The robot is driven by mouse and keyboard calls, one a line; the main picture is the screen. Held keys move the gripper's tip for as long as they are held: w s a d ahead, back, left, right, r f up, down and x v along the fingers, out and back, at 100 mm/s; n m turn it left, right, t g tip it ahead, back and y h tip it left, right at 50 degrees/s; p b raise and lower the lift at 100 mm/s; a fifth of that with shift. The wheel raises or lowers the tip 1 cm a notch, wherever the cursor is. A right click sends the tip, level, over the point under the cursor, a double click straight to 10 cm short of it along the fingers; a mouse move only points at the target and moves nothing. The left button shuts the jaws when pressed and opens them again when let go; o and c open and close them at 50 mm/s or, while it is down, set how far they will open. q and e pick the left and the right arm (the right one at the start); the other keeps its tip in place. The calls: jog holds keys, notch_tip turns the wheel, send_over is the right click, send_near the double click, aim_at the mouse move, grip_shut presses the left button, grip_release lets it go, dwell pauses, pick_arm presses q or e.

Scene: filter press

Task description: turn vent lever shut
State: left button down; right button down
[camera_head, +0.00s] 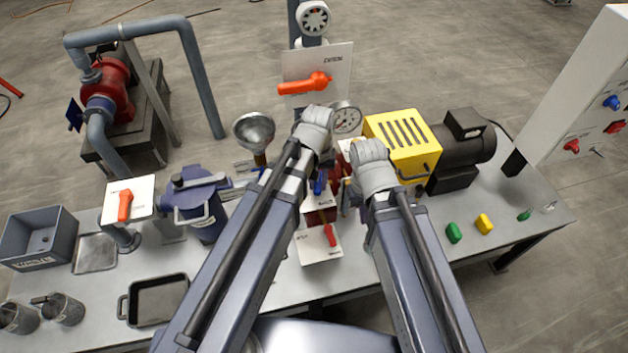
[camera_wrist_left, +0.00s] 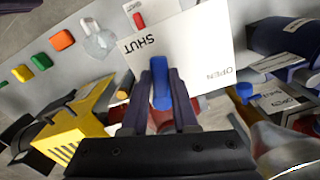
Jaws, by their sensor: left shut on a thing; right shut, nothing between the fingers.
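The blue vent lever (camera_wrist_left: 160,85) stands in front of a white plate (camera_wrist_left: 195,50) marked SHUT and OPEN in the left wrist view. The lever points at the plate between the words, closer to SHUT. My left gripper (camera_wrist_left: 163,100) is shut on it, one dark finger on each side. In the head view the blue lever (camera_head: 320,184) shows just below my left gripper (camera_head: 323,165), and my arms hide most of its plate. My right gripper (camera_head: 352,185) is beside it to the right, shut and empty, its fingertips partly hidden.
A plate with a red lever (camera_head: 330,236) lies nearer to me. A gauge (camera_head: 346,118) and a plate with an orange lever (camera_head: 305,83) stand behind. A yellow-guarded motor (camera_head: 402,140) is at right, a funnel (camera_head: 254,130) and blue pot (camera_head: 195,200) at left.

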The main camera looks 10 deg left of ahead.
pick_arm(q)
jog(key=shift+w+d+n, duration=0.1)
jog(key=shift+d+n, duration=0.2)
jog(key=shift+n, duration=0.55)
jog(key=shift+w+d+n, duration=0.1)
jog(key=shift+d+n, duration=0.2)
jog(key=shift+n, duration=0.55)
jog(key=c, duration=0.7)
grip_release()
jog(key=shift+r, duration=0.1)
notch_tip(320, 180, up, 8)
jog(key=p, duration=0.7)
jog(key=shift+p, duration=0.4)
jog(key=shift+f, duration=0.2)
